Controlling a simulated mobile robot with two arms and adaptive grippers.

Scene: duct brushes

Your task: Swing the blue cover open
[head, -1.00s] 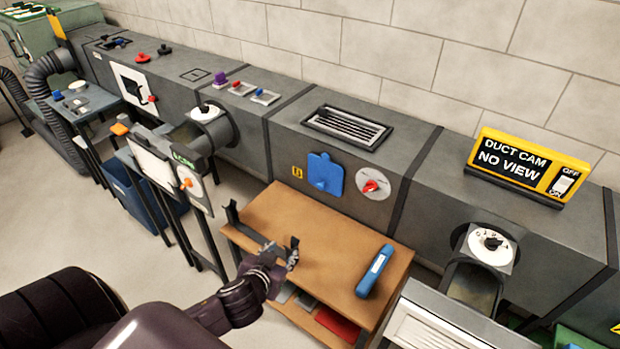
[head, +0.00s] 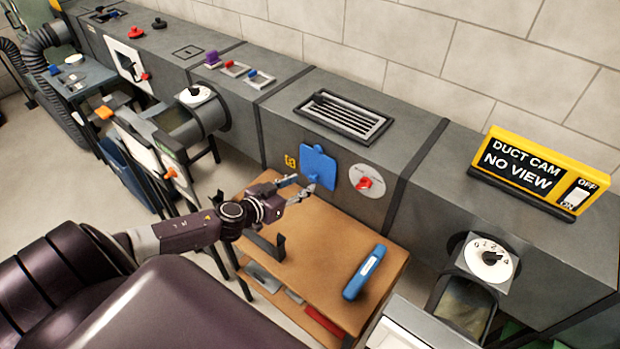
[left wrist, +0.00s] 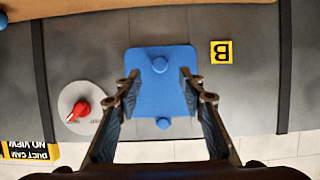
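The blue cover (head: 318,165) is a flat plate on the front face of the grey duct and lies against it. It shows whole in the left wrist view (left wrist: 160,95), upside down, with one round blue knob near each end. My left gripper (head: 301,185) is in front of the cover and slightly left of it, above the wooden table. In the left wrist view the gripper (left wrist: 159,76) is open, its two fingers apart on either side of the cover's middle, with nothing between them. Contact with the cover cannot be told. My right gripper is not in view.
A round dial with a red knob (head: 364,183) sits right of the cover. A yellow B label (head: 290,162) is on its left. A vent grille (head: 343,117) is above.

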